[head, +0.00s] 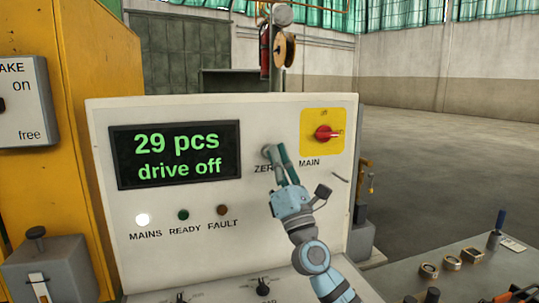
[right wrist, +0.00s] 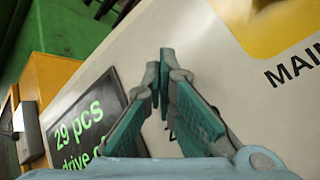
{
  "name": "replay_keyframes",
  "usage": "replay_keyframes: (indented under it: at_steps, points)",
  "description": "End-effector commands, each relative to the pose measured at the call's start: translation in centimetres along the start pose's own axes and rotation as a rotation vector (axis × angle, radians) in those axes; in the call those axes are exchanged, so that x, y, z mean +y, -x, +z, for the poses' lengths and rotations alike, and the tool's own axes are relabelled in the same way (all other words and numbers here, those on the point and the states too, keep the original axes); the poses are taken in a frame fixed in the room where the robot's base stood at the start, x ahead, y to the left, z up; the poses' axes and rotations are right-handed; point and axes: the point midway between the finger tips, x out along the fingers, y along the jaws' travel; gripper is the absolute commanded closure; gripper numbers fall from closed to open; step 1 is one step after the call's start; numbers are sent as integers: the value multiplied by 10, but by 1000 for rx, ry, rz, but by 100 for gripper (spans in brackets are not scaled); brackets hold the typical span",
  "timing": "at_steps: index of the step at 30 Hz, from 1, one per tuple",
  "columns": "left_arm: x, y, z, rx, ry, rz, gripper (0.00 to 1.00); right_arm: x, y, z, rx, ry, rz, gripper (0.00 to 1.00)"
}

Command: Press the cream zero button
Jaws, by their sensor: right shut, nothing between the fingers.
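The white control panel (head: 222,230) carries the partly covered label ZERO (head: 263,169) right of the display. My right gripper (head: 275,153) is shut and empty, with its fingertips over the spot just above that label. A small grey round edge (head: 265,152) shows beside the fingertips; the cream button itself is mostly or wholly hidden behind them. In the right wrist view the gripper (right wrist: 166,62) has its fingertips together close to the panel face, and no button shows. I cannot tell whether the tips touch it. My left gripper is not in view.
The display (head: 175,155) reads 29 pcs, drive off. The red MAIN switch (head: 325,133) sits on a yellow plate up and right of my fingers. The MAINS lamp (head: 142,219) is lit white. A black-knobbed lever (head: 323,191) stands close beside my right gripper.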

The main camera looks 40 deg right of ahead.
Motion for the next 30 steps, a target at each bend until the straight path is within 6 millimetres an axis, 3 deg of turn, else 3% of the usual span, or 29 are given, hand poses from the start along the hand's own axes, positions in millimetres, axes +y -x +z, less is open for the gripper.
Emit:
replay_keyframes:
  at_steps: [14,30]
  points:
    - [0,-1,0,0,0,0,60,-1,-1,-1,1,0,-1,100]
    - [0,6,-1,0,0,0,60,8,10,7,1,0,0,100]
